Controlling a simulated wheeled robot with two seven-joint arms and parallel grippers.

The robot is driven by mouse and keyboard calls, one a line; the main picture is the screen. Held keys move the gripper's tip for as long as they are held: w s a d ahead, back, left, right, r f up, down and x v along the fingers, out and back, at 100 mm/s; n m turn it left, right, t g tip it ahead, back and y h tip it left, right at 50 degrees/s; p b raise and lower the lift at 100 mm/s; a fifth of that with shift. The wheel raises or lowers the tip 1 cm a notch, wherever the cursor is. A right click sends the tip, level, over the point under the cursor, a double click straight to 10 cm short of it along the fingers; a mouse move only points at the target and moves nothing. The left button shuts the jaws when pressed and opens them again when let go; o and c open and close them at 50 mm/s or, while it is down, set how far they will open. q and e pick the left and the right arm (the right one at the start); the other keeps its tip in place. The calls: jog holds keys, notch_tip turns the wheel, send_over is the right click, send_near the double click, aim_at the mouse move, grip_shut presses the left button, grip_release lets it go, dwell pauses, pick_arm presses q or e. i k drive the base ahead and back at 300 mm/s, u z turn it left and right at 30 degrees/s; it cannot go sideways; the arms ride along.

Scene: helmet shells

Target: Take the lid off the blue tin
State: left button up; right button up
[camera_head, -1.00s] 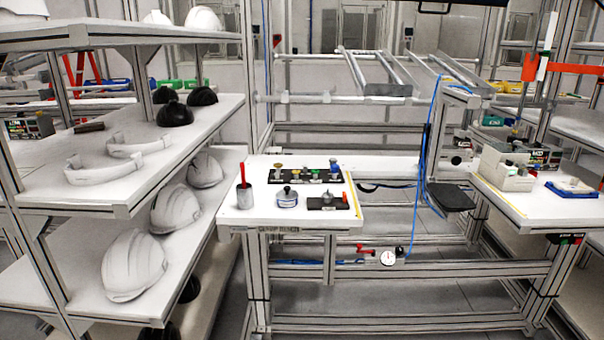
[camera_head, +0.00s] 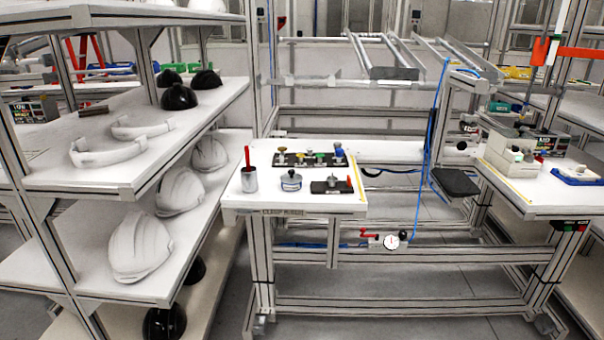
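A small round tin (camera_head: 291,181) stands upright on the white workbench (camera_head: 268,201), near its front edge. It has a blue band around its side and a light top with a dark knob, which looks like its lid sitting on it. A grey can with a red handle (camera_head: 249,176) stands to its left. A dark block with a metal fitting (camera_head: 331,186) lies to its right. Neither of my grippers is in view.
A black rack with several coloured knobs (camera_head: 310,159) lies behind the tin. A shelf (camera_head: 95,180) with white helmet shells stands at the left. Another bench (camera_head: 540,196) with boxes is at the right. A blue hose (camera_head: 433,130) hangs between the benches.

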aim_at(291, 177)
jog(key=z, duration=0.1)
jog(key=i, duration=0.95)
jog(key=z, duration=0.2)
